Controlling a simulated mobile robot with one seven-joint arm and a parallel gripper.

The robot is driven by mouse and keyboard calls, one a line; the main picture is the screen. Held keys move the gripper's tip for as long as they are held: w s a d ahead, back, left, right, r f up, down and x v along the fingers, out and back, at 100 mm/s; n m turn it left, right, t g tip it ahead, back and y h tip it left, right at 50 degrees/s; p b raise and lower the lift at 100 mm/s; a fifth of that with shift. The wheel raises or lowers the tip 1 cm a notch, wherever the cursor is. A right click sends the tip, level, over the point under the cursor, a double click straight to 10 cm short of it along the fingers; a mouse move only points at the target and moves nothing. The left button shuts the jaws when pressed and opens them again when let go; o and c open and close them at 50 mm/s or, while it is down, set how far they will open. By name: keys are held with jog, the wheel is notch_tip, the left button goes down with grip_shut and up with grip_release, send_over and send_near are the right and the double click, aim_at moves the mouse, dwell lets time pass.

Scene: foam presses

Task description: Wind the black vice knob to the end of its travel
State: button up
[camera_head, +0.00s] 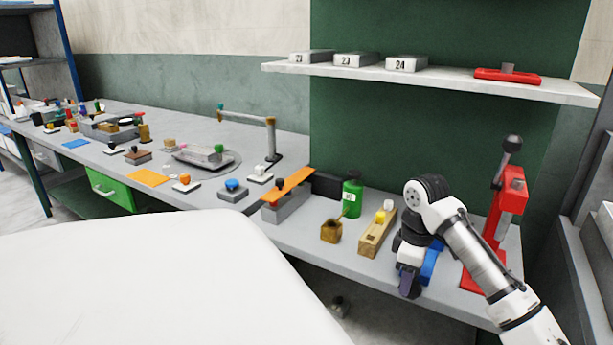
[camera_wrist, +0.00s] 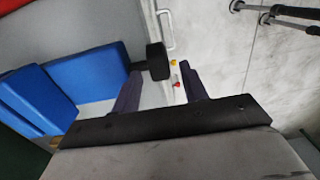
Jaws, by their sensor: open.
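The blue vice (camera_head: 432,262) stands on the bench at the right, partly hidden behind my wrist and gripper. In the wrist view its blue blocks (camera_wrist: 62,88) fill the left side. The black vice knob (camera_wrist: 156,62) shows there just ahead of my fingertips, closer to the left finger. I cannot make out the knob in the head view. My gripper (camera_head: 411,284) points downward in front of the vice. In the wrist view my gripper (camera_wrist: 162,72) has its two dark fingers spread apart with nothing held. Whether a finger touches the knob is unclear.
A red press (camera_head: 508,205) stands just right of my arm. A shelf (camera_head: 440,80) hangs above. The bench front edge is close.

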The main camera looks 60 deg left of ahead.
notch_tip(320, 180, up, 12)
jog(key=s+a+y, duration=0.6)
jog(key=a, duration=0.6)
jog(key=s+a+r+y, duration=0.6)
jog(key=s+r+y, duration=0.2)
jog(key=s, duration=0.1)
jog(key=shift+a+n+y+p, duration=0.25)
jog(key=shift+n+y+p, duration=0.15)
jog(key=shift+s, duration=0.1)
